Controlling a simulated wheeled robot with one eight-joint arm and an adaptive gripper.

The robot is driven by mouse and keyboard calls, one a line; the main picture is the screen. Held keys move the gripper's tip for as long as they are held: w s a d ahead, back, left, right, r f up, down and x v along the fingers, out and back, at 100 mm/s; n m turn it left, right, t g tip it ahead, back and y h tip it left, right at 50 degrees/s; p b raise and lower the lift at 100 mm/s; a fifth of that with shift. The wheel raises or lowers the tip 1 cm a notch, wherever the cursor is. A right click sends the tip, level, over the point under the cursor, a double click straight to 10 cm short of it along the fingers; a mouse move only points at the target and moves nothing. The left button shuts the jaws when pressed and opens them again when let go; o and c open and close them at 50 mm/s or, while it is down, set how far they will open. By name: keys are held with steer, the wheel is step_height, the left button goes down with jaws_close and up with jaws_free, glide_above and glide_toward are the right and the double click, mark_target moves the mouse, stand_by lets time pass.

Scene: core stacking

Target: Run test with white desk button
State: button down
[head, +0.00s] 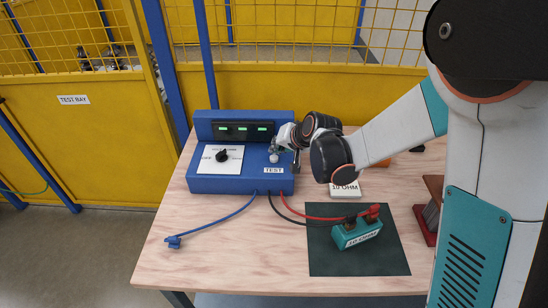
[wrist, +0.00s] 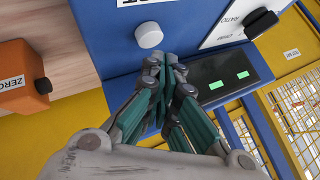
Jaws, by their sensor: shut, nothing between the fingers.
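The white button (head: 273,158) sits on top of the blue test box (head: 215,184), just above its TEST label (head: 273,170). In the wrist view the round white button (wrist: 149,35) shows clear of the fingers. My gripper (head: 274,147) is at the box's right part, with its tips close to the button. In the wrist view my gripper (wrist: 161,60) has its teal-padded fingers shut together and empty, the tips just beside the button. I cannot tell whether they touch it.
The box has a black knob (head: 222,156) on a white dial plate and a display with green lights (head: 243,129). A blue lead (head: 215,228) lies left. An orange ZERO block (wrist: 18,75) is nearby.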

mark_target(277, 156)
steer(key=shift+f, duration=0.1)
steer(key=shift+f+b, duration=0.3)
steer(key=shift+b, duration=0.1)
steer(key=shift+f+b, duration=0.45)
steer(key=shift+f, duration=0.05)
stand_by(0.7)
steer(key=shift+r, duration=0.15)
steer(key=shift+r+p, duration=0.65)
steer(key=shift+r, duration=0.1)
steer(key=shift+r+p, duration=1.7)
steer(key=shift+r, duration=0.8)
